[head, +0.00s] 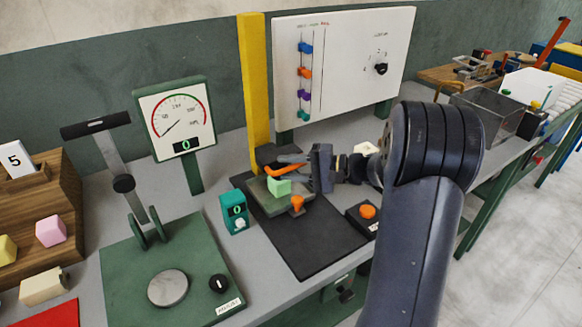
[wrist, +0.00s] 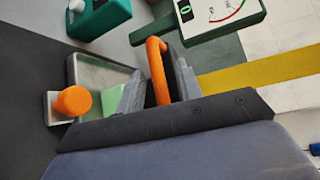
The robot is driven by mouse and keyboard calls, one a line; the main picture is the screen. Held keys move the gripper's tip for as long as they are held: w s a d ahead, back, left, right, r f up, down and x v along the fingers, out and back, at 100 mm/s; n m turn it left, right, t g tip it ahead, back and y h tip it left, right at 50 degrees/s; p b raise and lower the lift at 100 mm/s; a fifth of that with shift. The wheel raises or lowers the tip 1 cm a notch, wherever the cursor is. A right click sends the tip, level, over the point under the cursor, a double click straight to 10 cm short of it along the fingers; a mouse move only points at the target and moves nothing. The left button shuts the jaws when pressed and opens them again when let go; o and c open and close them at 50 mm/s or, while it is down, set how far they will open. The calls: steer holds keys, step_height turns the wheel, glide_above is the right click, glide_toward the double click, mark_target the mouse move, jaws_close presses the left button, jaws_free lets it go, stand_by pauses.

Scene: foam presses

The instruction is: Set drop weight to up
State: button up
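The drop weight looks to be the dark block (head: 268,156) low on the yellow post (head: 253,85), with an orange bar handle (head: 286,167) in front. My gripper (head: 304,166) is at this handle, above the tray with the green foam cube (head: 279,187). In the wrist view the orange handle (wrist: 157,72) stands between my two grey fingers (wrist: 157,90). A dark gap shows on the handle's left side, so the fingers look open around it. The block itself is mostly hidden in the wrist view.
An orange knob (head: 297,203) stands at the tray's front edge. A teal counter box (head: 235,212) is left of the black mat (head: 310,245), and a button box (head: 366,213) is right. A lever press and dial gauge (head: 174,120) stand left; a white panel (head: 345,70) is behind.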

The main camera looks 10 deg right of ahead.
jaws_close()
stand_by(0.4)
step_height(320, 180, up, 23)
steer(key=p, duration=0.9)
steer(key=shift+r, duration=0.15)
steer(key=shift+c, duration=0.2)
jaws_free()
steer(key=shift+o, duration=0.2)
steer(key=shift+f, duration=0.2)
